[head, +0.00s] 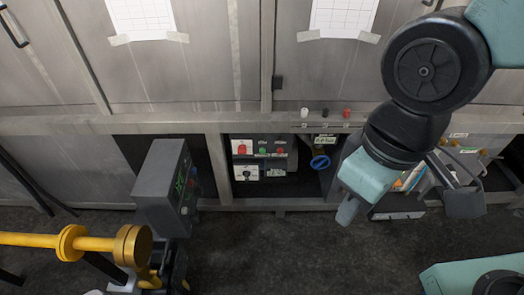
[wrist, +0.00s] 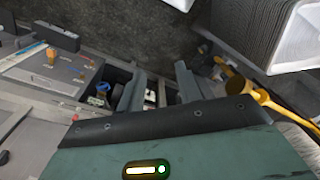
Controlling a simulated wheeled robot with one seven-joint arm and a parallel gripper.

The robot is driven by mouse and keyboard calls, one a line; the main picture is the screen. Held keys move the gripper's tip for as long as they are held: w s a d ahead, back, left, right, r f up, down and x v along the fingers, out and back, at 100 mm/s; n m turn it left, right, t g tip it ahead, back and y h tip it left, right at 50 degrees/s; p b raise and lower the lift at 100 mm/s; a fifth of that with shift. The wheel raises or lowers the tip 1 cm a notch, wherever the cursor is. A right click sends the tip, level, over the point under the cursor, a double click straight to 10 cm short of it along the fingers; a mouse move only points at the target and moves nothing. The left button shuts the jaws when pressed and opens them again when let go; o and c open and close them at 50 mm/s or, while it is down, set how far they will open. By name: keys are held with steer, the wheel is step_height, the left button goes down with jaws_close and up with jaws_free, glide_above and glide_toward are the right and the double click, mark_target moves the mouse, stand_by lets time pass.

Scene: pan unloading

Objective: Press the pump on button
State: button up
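A control panel (head: 246,173) sits in the recess under the counter, left of a blue valve. It carries a red button (head: 242,150) on the left, a green button (head: 263,151) in the middle and a smaller red button (head: 281,150) on the right. The labels are too small to read, so I cannot tell for sure which is pump on. My gripper (head: 348,209) hangs to the right of the panel, apart from it, pointing down. In the wrist view my gripper (wrist: 160,88) shows two separated fingers with nothing held; the buttons are not clear there.
The blue valve (head: 320,162) is between panel and gripper. White, black and red knobs (head: 347,113) stand on the ledge above. Dark floor (head: 280,245) before the panel is clear.

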stand_by(0.3)
jaws_close()
stand_by(1.6)
